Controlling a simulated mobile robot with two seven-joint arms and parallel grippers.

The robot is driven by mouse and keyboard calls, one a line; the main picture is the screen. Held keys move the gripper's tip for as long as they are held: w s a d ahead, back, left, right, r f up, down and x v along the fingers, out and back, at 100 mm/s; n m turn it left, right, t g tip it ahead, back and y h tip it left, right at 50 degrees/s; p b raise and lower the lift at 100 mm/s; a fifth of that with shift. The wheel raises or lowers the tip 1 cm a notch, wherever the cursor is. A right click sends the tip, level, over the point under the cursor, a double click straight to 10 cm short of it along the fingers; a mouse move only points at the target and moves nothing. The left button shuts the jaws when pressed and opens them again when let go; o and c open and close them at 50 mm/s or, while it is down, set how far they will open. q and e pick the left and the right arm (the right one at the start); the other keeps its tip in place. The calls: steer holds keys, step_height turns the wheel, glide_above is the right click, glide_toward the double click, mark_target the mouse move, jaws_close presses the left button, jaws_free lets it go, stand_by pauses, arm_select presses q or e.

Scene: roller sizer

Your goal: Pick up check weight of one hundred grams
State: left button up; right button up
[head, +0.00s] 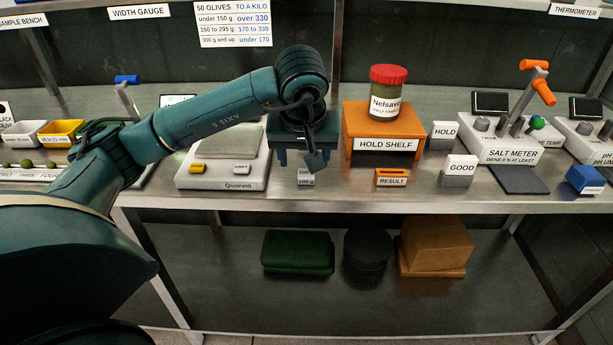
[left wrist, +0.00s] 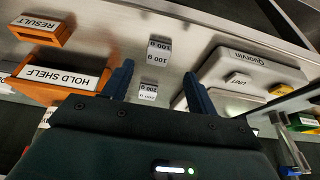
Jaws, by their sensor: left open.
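The 100 gram check weight (left wrist: 148,91) is a small grey block with a "100 g" label, on the steel bench. A second small "100 g" labelled piece (left wrist: 158,50) stands nearer the bench's front edge; in the head view this front label (head: 306,181) shows just below my gripper. My left gripper (head: 301,161) is above and behind these pieces, pointing down. In the left wrist view its two fingers (left wrist: 158,74) are wide apart with the labelled pieces showing between them, and nothing is held. The gripper partly hides the weight in the head view. My right gripper is not in view.
The orange hold shelf (head: 350,130) with a red-lidded jar (head: 387,95) stands close right. An orange result holder (head: 391,177) sits at the front edge.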

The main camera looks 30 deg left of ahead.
mark_target(306, 173)
arm_select(q)
steer(key=x, duration=0.5)
steer(key=shift+d, duration=0.2)
steer(key=shift+c, duration=0.6)
steer(key=c, duration=1)
